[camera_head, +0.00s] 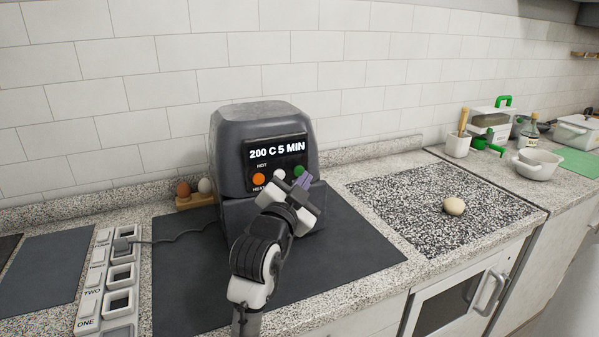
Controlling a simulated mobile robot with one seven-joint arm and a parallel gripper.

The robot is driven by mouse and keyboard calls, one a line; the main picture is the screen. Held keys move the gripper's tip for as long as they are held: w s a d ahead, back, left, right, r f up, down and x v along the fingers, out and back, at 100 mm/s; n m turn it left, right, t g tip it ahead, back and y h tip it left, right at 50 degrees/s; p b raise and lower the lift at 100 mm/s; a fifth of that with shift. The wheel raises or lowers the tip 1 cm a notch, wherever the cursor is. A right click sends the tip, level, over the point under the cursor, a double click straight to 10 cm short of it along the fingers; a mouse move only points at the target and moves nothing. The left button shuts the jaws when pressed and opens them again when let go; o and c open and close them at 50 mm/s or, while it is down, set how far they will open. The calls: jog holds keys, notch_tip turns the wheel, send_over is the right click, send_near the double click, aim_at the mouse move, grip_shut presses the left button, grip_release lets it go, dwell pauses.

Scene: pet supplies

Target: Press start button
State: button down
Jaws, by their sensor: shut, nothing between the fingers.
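A dark grey appliance (261,120) stands on a dark mat (355,250). Its display (277,150) reads "200 C 5 MIN". Below the display are an orange round spot (258,179), a white round spot (279,174) and a green round spot (299,170). "HOT" is written above the orange one, and lettering that looks like "HEAT" is partly visible below it. I cannot read which of them is the start button. My gripper (304,180) is shut and empty, with its tips just in front of the green spot. I cannot tell whether they touch it.
A power strip (88,301) with a plugged-in cord lies at left. Two eggs sit in a wooden holder (196,201) beside the appliance. A round pale object (453,206) lies on the speckled board (400,215) at right. A white bowl (538,164) and other kitchenware stand farther right.

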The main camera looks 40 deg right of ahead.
jog(key=shift+w, duration=0.15)
jog(key=shift+w+d, duration=0.1)
jog(key=shift+w, duration=0.15)
jog(key=shift+w+d, duration=0.1)
jog(key=shift+w, duration=0.3)
dwell(0.9)
jog(key=shift+s, duration=0.1)
jog(key=shift+s+a+b, duration=0.2)
jog(key=shift+s+b, duration=0.1)
jog(key=shift+s, duration=0.4)
jog(key=shift+s+a, duration=0.2)
jog(key=shift+s, duration=0.6)
jog(key=shift+s+a, duration=0.2)
jog(key=shift+s, duration=0.65)
jog(key=shift+s+a, duration=0.2)
jog(key=shift+s, duration=0.6)
